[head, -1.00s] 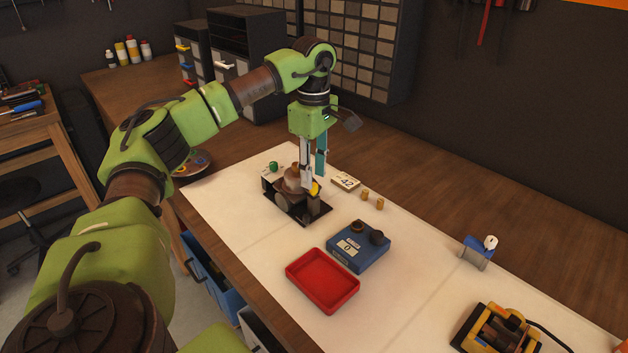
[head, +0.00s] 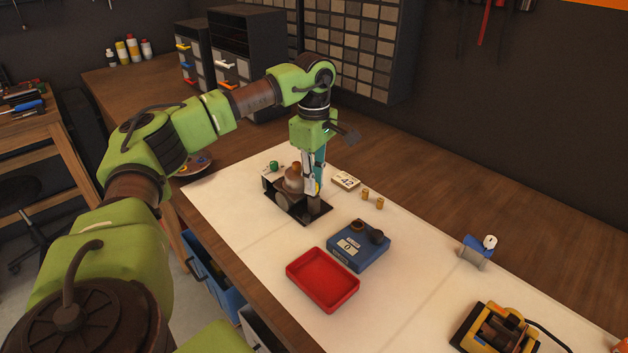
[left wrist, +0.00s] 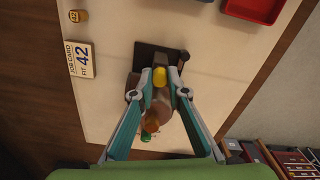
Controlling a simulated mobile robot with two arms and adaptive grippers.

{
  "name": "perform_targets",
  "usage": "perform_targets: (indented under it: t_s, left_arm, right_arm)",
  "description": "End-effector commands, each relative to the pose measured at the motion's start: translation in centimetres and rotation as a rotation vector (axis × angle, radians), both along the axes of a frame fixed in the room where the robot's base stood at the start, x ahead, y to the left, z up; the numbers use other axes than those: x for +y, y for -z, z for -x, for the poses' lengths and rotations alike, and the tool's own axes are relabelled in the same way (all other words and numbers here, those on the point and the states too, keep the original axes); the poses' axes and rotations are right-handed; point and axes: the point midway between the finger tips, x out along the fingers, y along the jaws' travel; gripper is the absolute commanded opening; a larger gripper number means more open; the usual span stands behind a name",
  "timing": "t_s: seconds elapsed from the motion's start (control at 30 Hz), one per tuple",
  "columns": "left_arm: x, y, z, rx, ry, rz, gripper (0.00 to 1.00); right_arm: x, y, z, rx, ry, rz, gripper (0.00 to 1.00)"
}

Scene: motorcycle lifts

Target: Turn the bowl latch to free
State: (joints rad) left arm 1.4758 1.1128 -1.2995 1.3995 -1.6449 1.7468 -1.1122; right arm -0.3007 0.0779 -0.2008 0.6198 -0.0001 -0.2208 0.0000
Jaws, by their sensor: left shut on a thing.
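The brown and grey bowl assembly (head: 291,184) stands on a dark base plate (head: 284,207) at the far part of the white mat. In the left wrist view its yellow latch (left wrist: 160,76) shows between the fingertips. My left gripper (head: 314,189) points down at the right side of the assembly. It is shut on the yellow latch, with one teal finger on each side, as the left wrist view (left wrist: 159,86) shows. The fingers largely hide the latch in the head view. My right gripper is in no view.
A job card (head: 345,181) and two small brass pieces (head: 366,193) lie right of the assembly. A blue box (head: 359,247) with dark knobs and a red tray (head: 322,280) stand nearer. A small green-topped item (head: 273,166) is close behind the assembly.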

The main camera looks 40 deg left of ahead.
Motion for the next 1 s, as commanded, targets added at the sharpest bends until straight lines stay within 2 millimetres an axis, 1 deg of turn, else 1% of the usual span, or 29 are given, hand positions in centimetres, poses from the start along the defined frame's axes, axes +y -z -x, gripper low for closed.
perform_targets:
  t_s: [0.17, 0.37, 1.0]
  left_arm:
    - [0.0, -0.1, 0.0, 0.0, -0.05, 0.0, 0.0]
    - [0.0, -0.1, 0.0, 0.001, -0.175, 0.0, 0.0]
    - [0.0, -0.2, -0.1, 0.0, -0.775, 0.001, 0.0]
  right_arm:
    - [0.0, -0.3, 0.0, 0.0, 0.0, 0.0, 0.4]
    - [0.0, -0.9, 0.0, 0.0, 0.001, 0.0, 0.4]
    - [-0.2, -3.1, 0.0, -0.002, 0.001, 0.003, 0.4]
